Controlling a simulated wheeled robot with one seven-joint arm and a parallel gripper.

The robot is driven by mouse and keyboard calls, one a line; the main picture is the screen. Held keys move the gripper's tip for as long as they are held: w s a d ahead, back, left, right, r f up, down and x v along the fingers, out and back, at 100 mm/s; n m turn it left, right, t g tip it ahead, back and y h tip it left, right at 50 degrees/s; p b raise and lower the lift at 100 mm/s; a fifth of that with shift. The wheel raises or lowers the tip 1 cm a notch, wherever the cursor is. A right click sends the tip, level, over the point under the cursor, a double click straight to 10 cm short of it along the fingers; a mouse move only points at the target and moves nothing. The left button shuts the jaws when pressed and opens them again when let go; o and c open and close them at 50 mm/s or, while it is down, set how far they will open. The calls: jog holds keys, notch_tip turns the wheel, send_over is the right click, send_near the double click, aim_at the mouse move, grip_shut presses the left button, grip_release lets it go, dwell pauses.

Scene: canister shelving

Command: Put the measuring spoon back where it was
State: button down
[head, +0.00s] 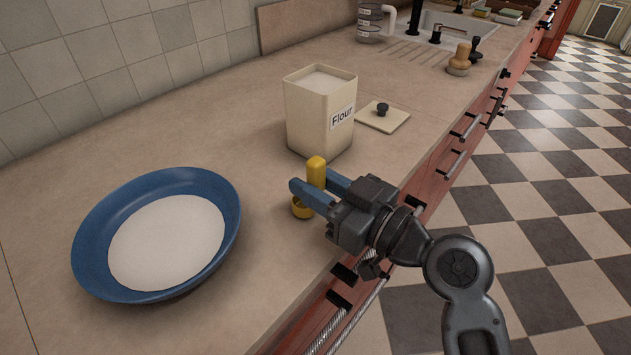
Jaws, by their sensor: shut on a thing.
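The yellow measuring spoon (316,172) is between the blue fingers of my gripper (318,184). Its handle points up and its round bowl (303,208) is at the bottom, at or just above the counter; I cannot tell whether it touches. My gripper is shut on the spoon, in front of the cream flour canister (306,122). The canister is open and filled with white flour nearly to the rim. Its square lid (394,121) with a dark knob lies on the counter to the right of it.
A blue bowl (87,250) with white flour in it stands on the counter (215,120) at the left. A wooden-handled tool (459,62), a clear jug (371,22) and a sink are farther back. The counter's front edge runs beneath my arm.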

jog(key=shift+f, duration=0.2)
jog(key=c, duration=0.8)
grip_release()
jog(key=shift+c, duration=0.2)
jog(key=shift+r, duration=0.1)
jog(key=shift+r, duration=0.25)
jog(key=b+v, duration=0.2)
jog(key=v, duration=1)
jog(key=shift+f, duration=0.15)
